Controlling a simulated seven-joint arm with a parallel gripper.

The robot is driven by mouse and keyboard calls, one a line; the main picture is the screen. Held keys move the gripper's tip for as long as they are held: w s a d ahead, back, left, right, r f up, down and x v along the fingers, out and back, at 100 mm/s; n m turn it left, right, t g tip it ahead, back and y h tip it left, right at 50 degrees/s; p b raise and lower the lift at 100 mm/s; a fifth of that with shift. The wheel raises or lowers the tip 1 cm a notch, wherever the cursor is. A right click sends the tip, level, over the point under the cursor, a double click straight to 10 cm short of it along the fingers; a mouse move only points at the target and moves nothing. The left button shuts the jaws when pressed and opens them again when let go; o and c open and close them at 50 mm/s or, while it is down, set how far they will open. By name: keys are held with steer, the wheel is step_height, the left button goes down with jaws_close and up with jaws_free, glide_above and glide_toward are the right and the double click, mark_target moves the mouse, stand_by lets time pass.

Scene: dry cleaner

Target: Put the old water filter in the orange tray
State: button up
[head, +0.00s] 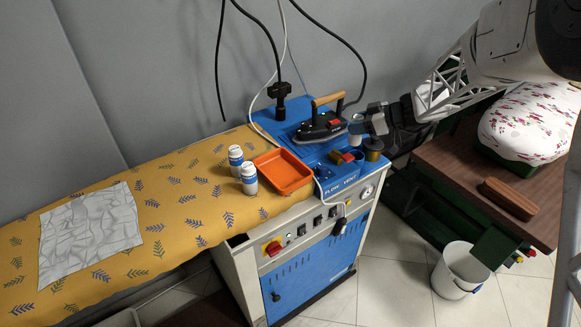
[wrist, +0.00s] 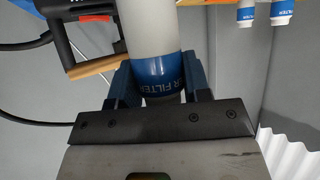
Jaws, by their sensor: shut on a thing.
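My gripper (head: 364,124) is shut on a filter (head: 355,129), a grey-white cylinder with a blue band lettered FILTER. In the wrist view the filter (wrist: 150,30) stands between the blue fingers of my gripper (wrist: 160,80). It is held over the right part of the blue machine, beside the iron. The orange tray (head: 283,172) is shallow and looks empty, on the left side of the machine next to the yellow board. Two more white-and-blue filters (head: 236,158) (head: 249,178) stand upright left of the tray; their blue bands also show in the wrist view (wrist: 247,16) (wrist: 280,16).
A brass-coloured part (head: 373,149) lies below my gripper. Cables hang behind. A grey cloth (head: 90,232) lies on the yellow board (head: 190,205). A white bucket (head: 458,272) stands at right.

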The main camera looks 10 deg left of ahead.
steer(key=s+a, duration=0.4)
steer(key=s, duration=0.5)
steer(key=s+a+r, duration=0.1)
steer(key=s+a, duration=0.3)
steer(key=s, duration=0.5)
steer(key=s+a, duration=0.4)
steer(key=s, duration=0.5)
steer(key=shift+s+a+r+n+g, duration=0.2)
steer(key=shift+s+r+n+g, duration=0.1)
steer(key=shift+s+g, duration=0.1)
steer(key=shift+w, duration=0.15)
glide_above(282, 173)
steer(key=shift+s+d+f, duration=0.2)
steer(key=shift+s+f, duration=0.15)
steer(key=shift+f, duration=0.4)
steer(key=shift+w, duration=0.1)
steer(key=shift+w+a+f, duration=0.1)
steer(key=shift+f, duration=0.8)
steer(key=shift+w+a+f, duration=0.1)
steer(key=shift+f, duration=0.8)
steer(key=shift+f, duration=0.15)
